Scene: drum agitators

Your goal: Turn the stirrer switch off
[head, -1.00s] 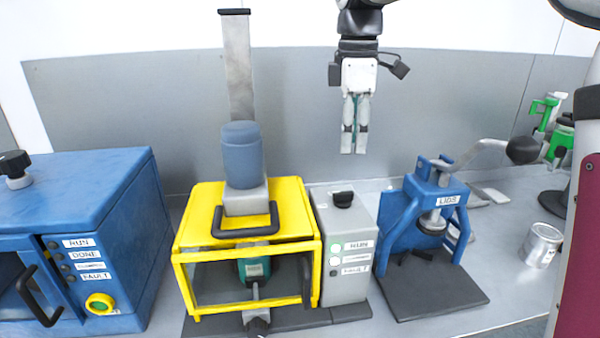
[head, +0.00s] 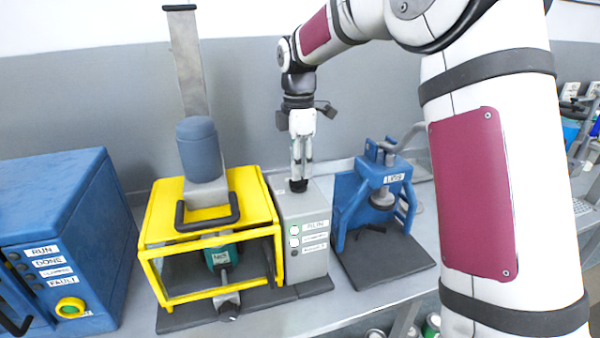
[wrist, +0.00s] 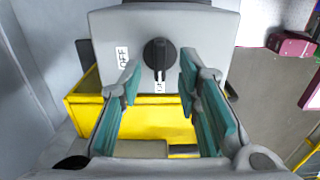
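The stirrer switch is a black rotary knob (head: 298,186) on top of the grey control box (head: 312,262). In the wrist view the knob (wrist: 159,54) has a white pointer line aimed at a small label (wrist: 160,87) that I cannot read clearly. An OFF label (wrist: 123,57) sits to the left of the knob. My gripper (head: 301,176) points down right above the knob. In the wrist view its teal-padded fingers (wrist: 159,72) are apart, one on each side of the knob, with gaps showing. Nothing is held.
The yellow guard frame (head: 256,190) with a teal can (head: 222,258) inside stands left of the box. A blue press (head: 345,200) stands close on the right. A blue cabinet (head: 60,190) is at the far left.

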